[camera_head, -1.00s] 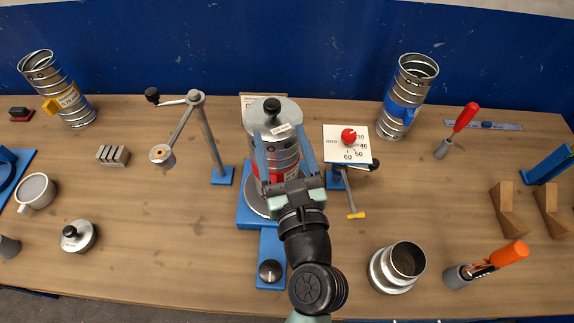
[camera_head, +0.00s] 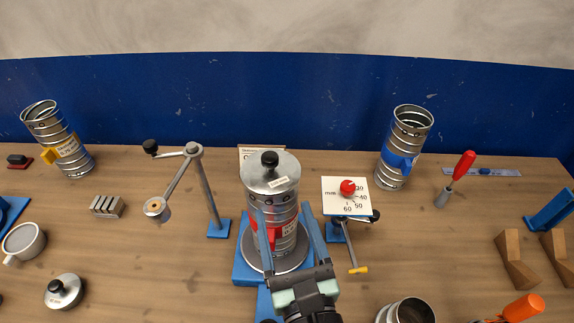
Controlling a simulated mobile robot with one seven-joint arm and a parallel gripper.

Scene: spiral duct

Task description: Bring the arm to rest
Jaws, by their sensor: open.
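My gripper (camera_head: 291,235) is at the lower middle of the head view, its two long blue-grey fingers spread apart and pointing away from me. The fingers reach toward a spiral duct piece (camera_head: 284,217) with a red band, which stands upright on a round plate over a blue base (camera_head: 243,268). The fingers overlap the duct's lower part in the picture; I cannot tell whether they touch it. A grey lid (camera_head: 270,178) with a black knob sits on top of the duct.
A crank stand (camera_head: 208,190) is left of the duct, and a dial stand (camera_head: 346,197) is close on the right. Duct pieces stand at back left (camera_head: 58,138) and back right (camera_head: 404,147). A metal collar (camera_head: 410,311) is at front right.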

